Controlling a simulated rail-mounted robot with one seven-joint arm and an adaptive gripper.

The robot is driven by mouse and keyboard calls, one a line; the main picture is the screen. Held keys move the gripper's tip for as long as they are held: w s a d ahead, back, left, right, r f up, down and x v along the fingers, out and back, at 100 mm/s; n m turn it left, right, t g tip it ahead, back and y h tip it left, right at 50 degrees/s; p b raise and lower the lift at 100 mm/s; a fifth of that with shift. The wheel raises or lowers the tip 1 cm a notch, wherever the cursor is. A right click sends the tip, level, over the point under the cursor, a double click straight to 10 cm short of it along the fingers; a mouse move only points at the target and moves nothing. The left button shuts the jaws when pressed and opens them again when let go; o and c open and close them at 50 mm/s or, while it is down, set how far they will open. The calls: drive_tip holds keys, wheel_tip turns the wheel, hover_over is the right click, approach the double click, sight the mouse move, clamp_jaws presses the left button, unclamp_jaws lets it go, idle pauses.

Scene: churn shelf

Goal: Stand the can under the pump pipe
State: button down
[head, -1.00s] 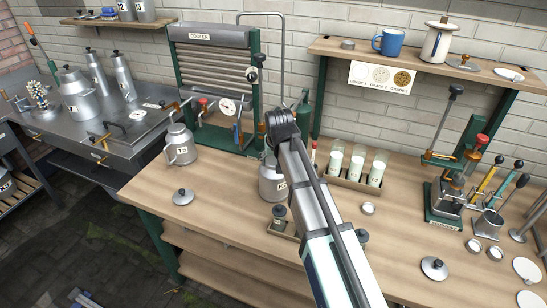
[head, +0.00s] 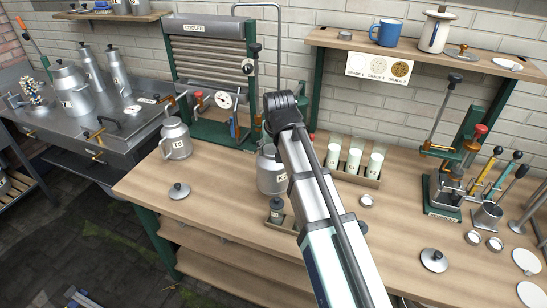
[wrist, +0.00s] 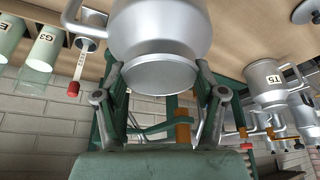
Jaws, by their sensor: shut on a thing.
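A grey metal can (head: 271,174) with a pale label is on or just above the wooden bench, partly hidden by my arm. In the wrist view, which looks upside down, the can (wrist: 160,28) fills the top centre. My gripper (wrist: 160,82) is shut on it, one finger on each side near its neck. The gripper itself is hidden behind my arm in the head view. The can's base is out of the wrist view; I cannot tell whether it touches the bench. The tall bent pump pipe (head: 281,45) rises behind, with its green pump mostly hidden by my wrist.
A second can (head: 175,139) stands to the left, near the cooler (head: 210,65). A rack of milk glasses (head: 355,178) is close on the right. A small dark-topped bottle (head: 276,211) stands in front. Bench between the cans is clear.

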wheel_tip(320, 180, up, 8)
drive_tip(key=b, duration=0.1)
drive_tip(key=s+d+f, duration=0.2)
drive_tip(key=d, duration=0.5)
drive_tip(key=s+d+f+m, duration=0.1)
drive_tip(key=s+d+f, duration=0.1)
drive_tip(key=d, duration=0.4)
drive_tip(key=s+d+f+m+h, duration=0.1)
drive_tip(key=s+d+f, duration=0.2)
drive_tip(key=d, duration=0.4)
drive_tip(key=shift+d+f, duration=0.35)
drive_tip(key=shift+f, duration=0.2)
